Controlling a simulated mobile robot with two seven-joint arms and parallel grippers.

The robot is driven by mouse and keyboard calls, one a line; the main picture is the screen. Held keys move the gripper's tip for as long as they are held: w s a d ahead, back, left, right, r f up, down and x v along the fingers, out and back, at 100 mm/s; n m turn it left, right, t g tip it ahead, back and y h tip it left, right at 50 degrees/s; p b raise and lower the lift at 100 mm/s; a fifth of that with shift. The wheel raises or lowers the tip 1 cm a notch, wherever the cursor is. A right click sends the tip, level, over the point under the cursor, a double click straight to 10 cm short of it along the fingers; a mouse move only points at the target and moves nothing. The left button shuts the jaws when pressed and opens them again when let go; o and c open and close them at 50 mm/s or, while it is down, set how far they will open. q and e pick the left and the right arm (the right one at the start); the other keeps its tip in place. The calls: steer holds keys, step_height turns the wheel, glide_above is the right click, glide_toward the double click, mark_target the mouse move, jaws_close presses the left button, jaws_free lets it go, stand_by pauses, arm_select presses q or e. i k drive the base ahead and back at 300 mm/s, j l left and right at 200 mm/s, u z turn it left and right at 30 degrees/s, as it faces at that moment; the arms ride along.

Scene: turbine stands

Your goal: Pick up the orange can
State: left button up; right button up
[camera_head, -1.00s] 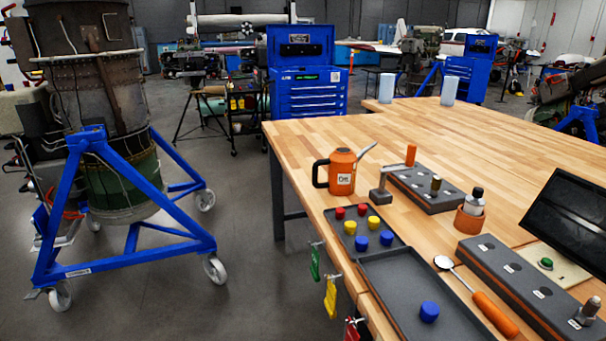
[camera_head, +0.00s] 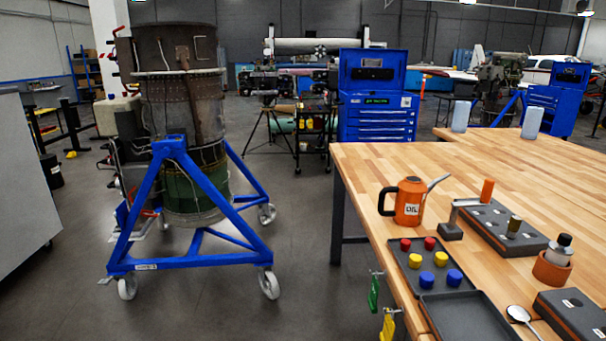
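The orange can (camera_head: 411,204) is an oil can with a black handle on its left, a thin grey spout pointing up to the right and a white "OIL" label. It stands upright on the wooden workbench (camera_head: 400,160), near the bench's left edge. Neither of my grippers shows in the head view, and nothing is touching the can.
A grey tray (camera_head: 424,290) with red, yellow and blue caps lies in front of the can. A dark block with an orange-handled tool (camera_head: 487,190) is to its right. A turbine on a blue stand (camera_head: 190,255) is at left, with open floor between it and the bench.

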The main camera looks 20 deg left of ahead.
mark_target(411, 194)
steer(key=u, duration=2.9)
steer(key=z, duration=2.95)
steer(key=i+j+z, duration=0.25)
steer(key=z, duration=0.2)
steer(key=i+j+z, duration=0.15)
steer(key=j+z, duration=0.25)
steer(key=i+j+z, duration=0.15)
steer(key=z, duration=0.3)
steer(key=j, duration=0.1)
